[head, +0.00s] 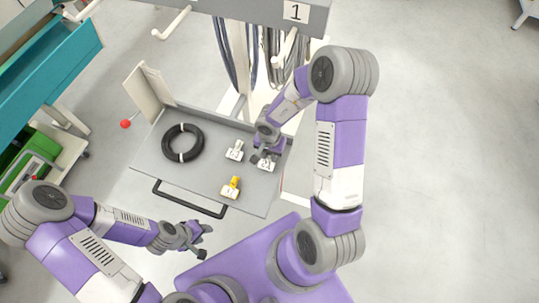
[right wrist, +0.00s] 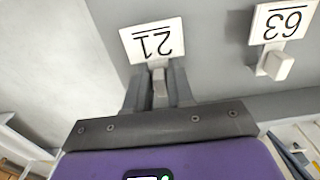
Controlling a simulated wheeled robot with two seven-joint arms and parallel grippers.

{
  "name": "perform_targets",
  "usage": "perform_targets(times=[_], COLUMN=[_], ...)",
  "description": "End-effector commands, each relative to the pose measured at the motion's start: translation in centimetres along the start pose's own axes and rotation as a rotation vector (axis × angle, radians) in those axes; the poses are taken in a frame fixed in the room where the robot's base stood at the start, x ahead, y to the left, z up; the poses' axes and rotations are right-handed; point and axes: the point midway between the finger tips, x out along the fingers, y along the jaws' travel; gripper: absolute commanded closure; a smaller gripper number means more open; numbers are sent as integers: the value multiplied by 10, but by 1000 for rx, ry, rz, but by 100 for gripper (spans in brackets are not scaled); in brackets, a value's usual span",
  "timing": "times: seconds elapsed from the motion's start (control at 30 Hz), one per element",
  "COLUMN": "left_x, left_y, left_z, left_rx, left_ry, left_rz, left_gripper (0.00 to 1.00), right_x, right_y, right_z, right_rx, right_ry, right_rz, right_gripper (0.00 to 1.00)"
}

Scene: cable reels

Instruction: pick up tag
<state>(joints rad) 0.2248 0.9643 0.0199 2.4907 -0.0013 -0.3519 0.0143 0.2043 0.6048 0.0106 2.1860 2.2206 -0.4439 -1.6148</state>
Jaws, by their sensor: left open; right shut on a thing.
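A white tag (head: 266,165) with a black number is at the right side of the grey tray (head: 205,197). My right gripper (head: 262,158) is shut on its small white grip. In the right wrist view the tag (right wrist: 152,42) shows upside-down digits, with the grip between my fingers (right wrist: 159,88). I cannot tell whether it is lifted off the tray. A second white tag (head: 235,151) lies to its left; a numbered tag also shows in the right wrist view (right wrist: 285,22). A yellow-topped tag (head: 230,188) is nearer the front. My left gripper (head: 205,241) is open and empty, in front of the tray.
A black cable coil (head: 183,143) lies on the tray's left part. A black handle (head: 188,198) runs along the tray's front edge. Cables hang from a rack with a sign 1 (head: 296,11) behind. A teal drawer unit (head: 50,68) stands at left. Floor at right is clear.

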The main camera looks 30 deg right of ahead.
Motion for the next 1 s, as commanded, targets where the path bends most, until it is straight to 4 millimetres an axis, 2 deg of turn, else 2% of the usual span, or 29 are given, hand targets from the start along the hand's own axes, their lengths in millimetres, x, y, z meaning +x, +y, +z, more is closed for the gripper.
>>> perform_targets(times=[0.17, 0.4, 0.6, 0.73, 0.97, 1.0], left_x=[-9, -35, -48, -50, -49, -49], left_y=[3, 13, 18, 19, 18, 18], left_z=[0, 2, 2, 2, 2, 2], left_rx=[0, 0, 0, 0, 0, 0], left_ry=[0, 0, 0, 0, 0, 0], left_rz=[0, 0, 0, 0, 0, 0], left_gripper=[57, 57, 57, 57, 57, 57], right_x=[-16, -66, -94, -101, -100, -100], right_y=[0, 0, 0, 0, 0, 0], right_z=[0, -1, -1, 0, 0, 0], right_rx=[2, 3, 3, 1, 0, 0], right_ry=[0, 1, 1, 0, 0, 0], right_rz=[-3, -2, -1, 0, 0, 0], right_gripper=[100, 100, 100, 100, 100, 81])
